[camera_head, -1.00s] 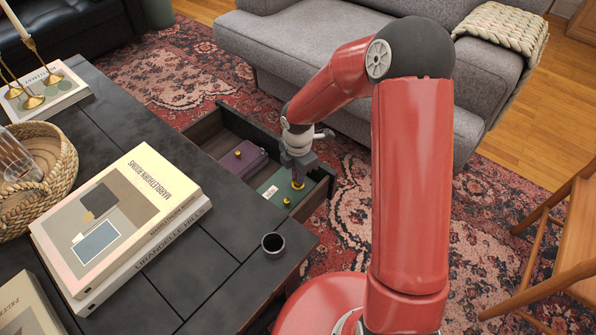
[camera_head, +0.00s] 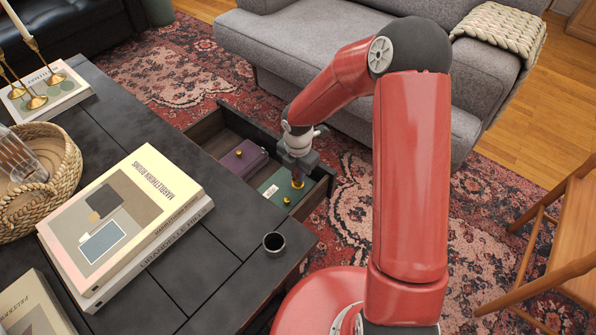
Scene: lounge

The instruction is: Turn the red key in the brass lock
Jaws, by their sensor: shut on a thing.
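My gripper (camera_head: 297,178) points down into the open drawer, over the right part of a green box (camera_head: 272,184). It is shut on the red key, which is small and mostly hidden by the fingers. The brass lock (camera_head: 297,185) shows as a small gold piece on the green box, right under the fingertips. How far the key is turned cannot be made out. Another small brass piece (camera_head: 287,200) sits at the box's near edge, and a white label (camera_head: 270,191) is on its left part.
A purple box (camera_head: 241,160) with brass fittings lies in the drawer (camera_head: 207,128), left of the green one. The dark table (camera_head: 215,262) holds stacked books (camera_head: 125,215), a small dark cup (camera_head: 273,242) and a wicker basket (camera_head: 68,175). A grey sofa (camera_head: 300,50) stands behind; a wooden chair (camera_head: 570,240) is right.

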